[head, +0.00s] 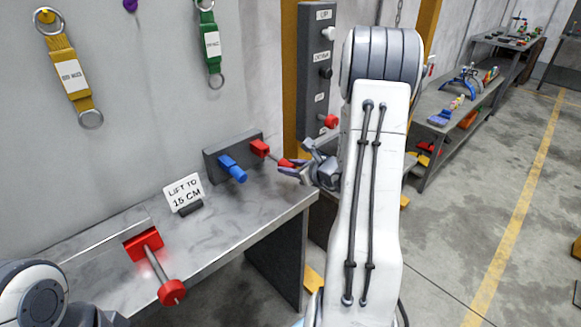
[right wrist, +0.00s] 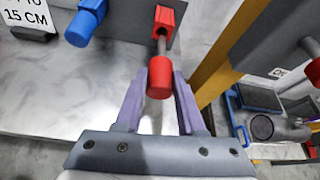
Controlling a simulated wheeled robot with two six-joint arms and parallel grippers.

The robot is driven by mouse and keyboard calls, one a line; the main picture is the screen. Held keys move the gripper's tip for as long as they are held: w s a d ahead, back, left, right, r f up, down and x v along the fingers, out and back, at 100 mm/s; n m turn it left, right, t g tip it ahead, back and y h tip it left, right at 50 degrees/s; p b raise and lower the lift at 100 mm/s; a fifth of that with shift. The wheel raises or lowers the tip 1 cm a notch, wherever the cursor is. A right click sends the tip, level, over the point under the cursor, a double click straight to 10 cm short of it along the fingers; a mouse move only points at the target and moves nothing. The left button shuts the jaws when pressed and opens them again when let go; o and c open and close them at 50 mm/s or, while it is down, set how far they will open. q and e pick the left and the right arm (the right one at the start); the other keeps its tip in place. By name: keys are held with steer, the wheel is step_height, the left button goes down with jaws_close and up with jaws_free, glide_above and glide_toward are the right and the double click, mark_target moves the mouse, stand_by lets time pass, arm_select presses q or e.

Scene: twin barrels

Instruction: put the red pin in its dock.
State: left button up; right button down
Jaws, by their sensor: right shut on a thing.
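A red pin (right wrist: 159,80) has a red cylindrical knob and a grey shaft. In the right wrist view its shaft runs into a red square block (right wrist: 165,26) on a dark grey panel. The block also shows in the head view (head: 260,148), with the pin's knob (head: 286,163) in front. My right gripper (head: 297,168) is shut on the knob, its purple fingers (right wrist: 160,92) on either side. How deep the shaft sits is hidden. Another red block (head: 143,244) with a shaft and round red knob (head: 172,291) stands at the bench's front left. My left gripper is out of view.
A blue peg (head: 232,168) sticks out of the dark panel (head: 211,165), left of the red block. A "lift to 15 cm" sign (head: 184,192) stands on the grey bench (head: 110,240). A dark post (head: 313,60) with knobs rises behind my right arm.

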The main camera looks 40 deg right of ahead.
mark_target(273, 156)
steer(key=shift+b, duration=0.3)
steer(key=shift+w+a+b, duration=0.15)
steer(key=shift+w+b, duration=0.3)
steer(key=shift+w, duration=1.25)
steer(key=shift+w+a+b, duration=0.1)
steer(key=shift+w+b, duration=0.35)
steer(key=shift+w, duration=1.2)
steer(key=shift+c, duration=2.2)
jaws_free()
steer(key=v, duration=1)
steer(key=shift+s+b, duration=0.15)
steer(key=shift+b, duration=0.15)
